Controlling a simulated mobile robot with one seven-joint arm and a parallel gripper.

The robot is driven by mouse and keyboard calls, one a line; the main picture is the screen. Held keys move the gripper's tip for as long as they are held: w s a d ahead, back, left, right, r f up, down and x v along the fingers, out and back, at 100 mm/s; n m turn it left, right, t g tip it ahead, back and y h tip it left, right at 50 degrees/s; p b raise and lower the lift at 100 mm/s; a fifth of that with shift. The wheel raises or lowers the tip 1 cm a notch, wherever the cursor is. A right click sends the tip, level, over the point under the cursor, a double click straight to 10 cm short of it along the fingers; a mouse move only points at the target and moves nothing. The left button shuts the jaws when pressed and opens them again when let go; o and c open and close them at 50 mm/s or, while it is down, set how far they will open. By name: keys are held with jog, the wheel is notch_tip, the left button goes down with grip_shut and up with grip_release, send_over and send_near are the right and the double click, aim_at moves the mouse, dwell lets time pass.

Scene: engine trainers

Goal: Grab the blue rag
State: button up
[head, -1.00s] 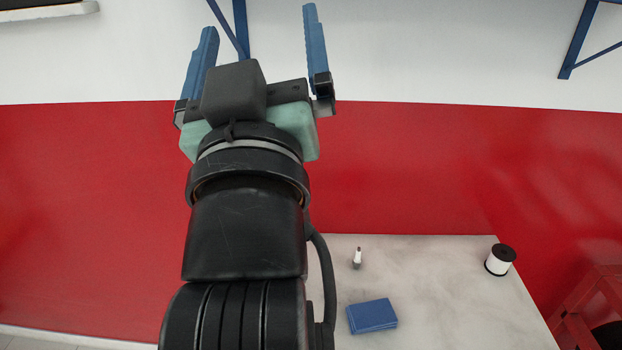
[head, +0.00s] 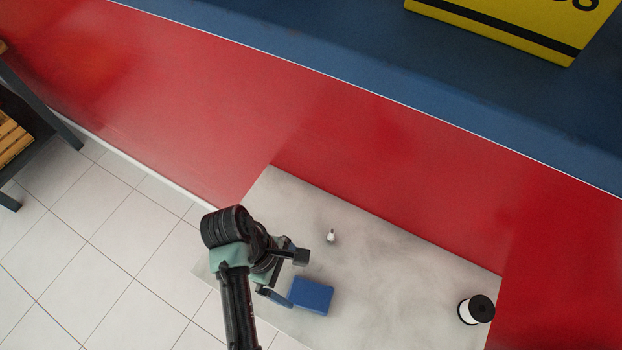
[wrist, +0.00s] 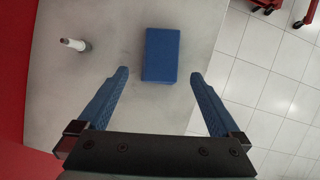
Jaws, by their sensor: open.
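The blue rag (head: 311,295) is a folded rectangular block lying flat on the pale table (head: 390,275). In the wrist view the rag (wrist: 161,54) lies beyond the fingertips, about midway between them sideways. My gripper (wrist: 159,78) is open and empty, with its two blue fingers spread wider than the rag. In the head view my gripper (head: 277,282) is just left of the rag, with part of it hidden by my own arm. I cannot tell its exact height above the table.
A small white bottle (head: 331,236) stands behind the rag; it also shows in the wrist view (wrist: 75,44). A wire spool (head: 476,309) sits at the table's right end. A red wall (head: 400,170) runs behind the table. Tiled floor (head: 110,240) lies to the left.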

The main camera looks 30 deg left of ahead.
aim_at(308, 293)
jog(key=x, duration=0.3)
jog(key=shift+w+d+f, duration=0.1)
jog(key=shift+d+f, duration=0.1)
jog(key=shift+f, duration=0.05)
jog(key=p+x, duration=0.1)
jog(key=x, duration=0.3)
jog(key=shift+s+a+f, duration=0.1)
jog(key=shift+s+f, duration=0.05)
jog(key=shift+s, duration=0.1)
jog(key=shift+w+f, duration=0.1)
jog(key=shift+f, duration=0.3)
jog(key=shift+f, duration=0.2)
jog(key=c, duration=1.2)
jog(key=shift+r, duration=0.1)
